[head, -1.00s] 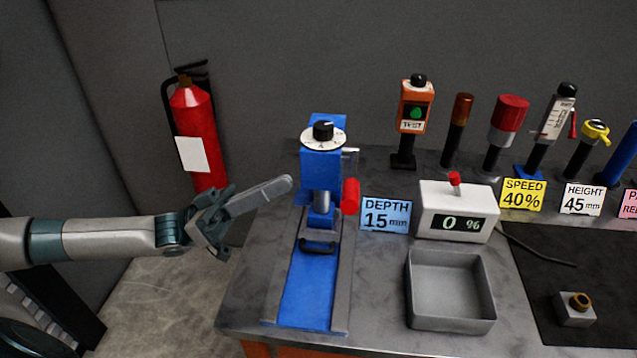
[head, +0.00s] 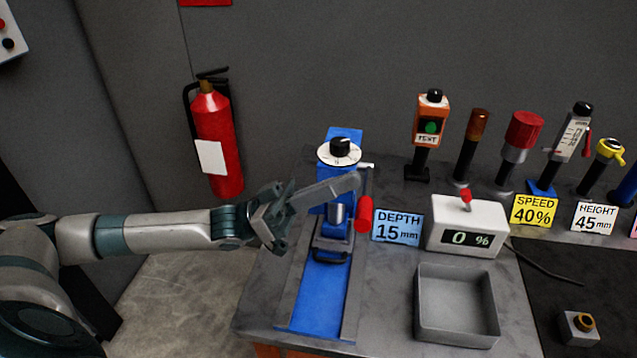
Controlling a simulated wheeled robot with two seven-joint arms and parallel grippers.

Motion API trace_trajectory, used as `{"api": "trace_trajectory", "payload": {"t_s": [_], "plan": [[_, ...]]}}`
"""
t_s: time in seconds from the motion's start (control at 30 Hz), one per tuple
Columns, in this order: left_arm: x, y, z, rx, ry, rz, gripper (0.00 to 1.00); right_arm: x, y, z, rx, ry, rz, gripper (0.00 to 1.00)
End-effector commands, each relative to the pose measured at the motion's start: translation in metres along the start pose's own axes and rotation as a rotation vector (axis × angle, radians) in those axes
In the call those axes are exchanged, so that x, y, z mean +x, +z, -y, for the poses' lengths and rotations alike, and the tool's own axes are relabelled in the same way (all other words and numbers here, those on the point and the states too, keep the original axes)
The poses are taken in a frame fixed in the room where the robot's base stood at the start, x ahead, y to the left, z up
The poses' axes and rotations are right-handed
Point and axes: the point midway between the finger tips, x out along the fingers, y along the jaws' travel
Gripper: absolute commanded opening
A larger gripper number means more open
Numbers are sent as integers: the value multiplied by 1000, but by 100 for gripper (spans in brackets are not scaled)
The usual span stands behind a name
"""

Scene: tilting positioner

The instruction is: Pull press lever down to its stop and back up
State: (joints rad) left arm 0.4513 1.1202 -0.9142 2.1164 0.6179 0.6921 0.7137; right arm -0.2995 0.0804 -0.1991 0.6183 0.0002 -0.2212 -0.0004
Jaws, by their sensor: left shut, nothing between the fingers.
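The blue press (head: 345,137) stands on the left part of the grey bench, with a white dial and black knob on top. Its lever shows as a red grip (head: 364,214) at the press's right side, hanging low beside the column. My left gripper (head: 354,184) comes in from the left with its fingers shut and empty. The fingertips lie in front of the press's upper body in the picture, just above and left of the red grip. I cannot tell whether they touch the press. My right gripper is not in view.
A blue "DEPTH 15 mm" card (head: 397,228) and a white box reading 0 % (head: 468,226) stand right of the press. A grey open tray (head: 457,338) is in front of them. Several tools stand behind. A red extinguisher (head: 214,145) is on the left.

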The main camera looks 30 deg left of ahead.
Motion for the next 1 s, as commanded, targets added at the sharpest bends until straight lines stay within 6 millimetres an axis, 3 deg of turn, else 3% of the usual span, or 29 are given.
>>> {"api": "trace_trajectory", "payload": {"t_s": [0.03, 0.2, 0.43, 0.77, 1.0], "plan": [[8, -1, -1, -3, 0, -1, 0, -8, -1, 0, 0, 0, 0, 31], [-3, 24, 0, -3, -2, 1, 0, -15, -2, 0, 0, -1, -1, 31], [-9, 37, 0, 0, 0, 1, 0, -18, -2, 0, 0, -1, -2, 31], [-10, 38, 0, 0, 0, 1, 0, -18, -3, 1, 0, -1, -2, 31], [-16, 49, 1, 35, 21, 0, 0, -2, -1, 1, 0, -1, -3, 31]]}}
